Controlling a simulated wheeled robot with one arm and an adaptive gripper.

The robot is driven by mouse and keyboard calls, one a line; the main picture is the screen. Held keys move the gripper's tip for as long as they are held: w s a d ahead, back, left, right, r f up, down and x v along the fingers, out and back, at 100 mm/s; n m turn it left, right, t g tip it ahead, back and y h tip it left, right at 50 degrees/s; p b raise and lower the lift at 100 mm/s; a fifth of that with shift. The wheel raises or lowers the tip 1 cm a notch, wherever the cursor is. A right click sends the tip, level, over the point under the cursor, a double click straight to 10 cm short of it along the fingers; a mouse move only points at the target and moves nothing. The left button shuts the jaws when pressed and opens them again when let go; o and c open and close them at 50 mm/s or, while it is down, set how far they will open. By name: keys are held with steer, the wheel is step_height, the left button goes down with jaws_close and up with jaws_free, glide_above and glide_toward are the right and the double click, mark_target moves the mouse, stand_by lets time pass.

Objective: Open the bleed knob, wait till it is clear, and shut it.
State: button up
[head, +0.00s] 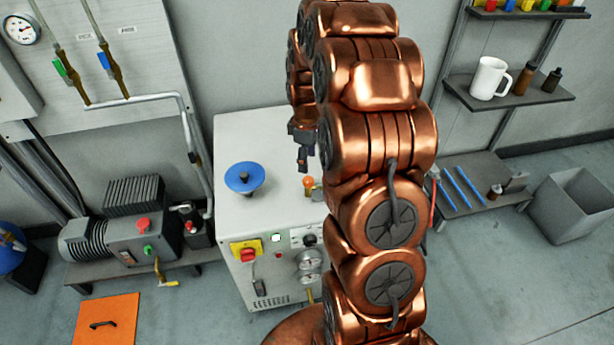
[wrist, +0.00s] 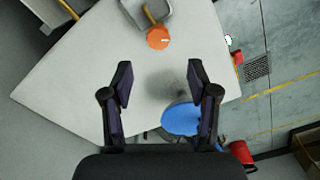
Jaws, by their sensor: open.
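An orange round knob (head: 308,182) with a pale mark sits on the white cabinet top (head: 240,130); it is likely the bleed knob, though no label is legible. In the wrist view the orange knob (wrist: 158,38) lies beyond my fingertips, next to a grey bracket and a brass-coloured pipe. My gripper (head: 302,160) hangs above the cabinet top, behind the knob in the head view and partly hidden by my arm. In the wrist view my gripper (wrist: 160,84) is open and empty, its two fingers wide apart and clear of the knob.
A blue handwheel (head: 244,178) stands left of the knob on the cabinet. The cabinet front has a red-yellow switch (head: 247,253) and gauges (head: 309,262). A pump (head: 135,235) stands at left, shelves with a white mug (head: 489,78) at right.

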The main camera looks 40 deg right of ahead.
mark_target(307, 179)
steer(key=shift+w+d+f+p, duration=0.1)
steer(key=shift+f+p, duration=0.45)
steer(key=shift+f, duration=1.45)
steer(key=shift+d+f+p, duration=0.1)
steer(key=shift+f+p, duration=0.45)
steer(key=shift+f, duration=1.4)
steer(key=shift+c, duration=0.5)
jaws_close()
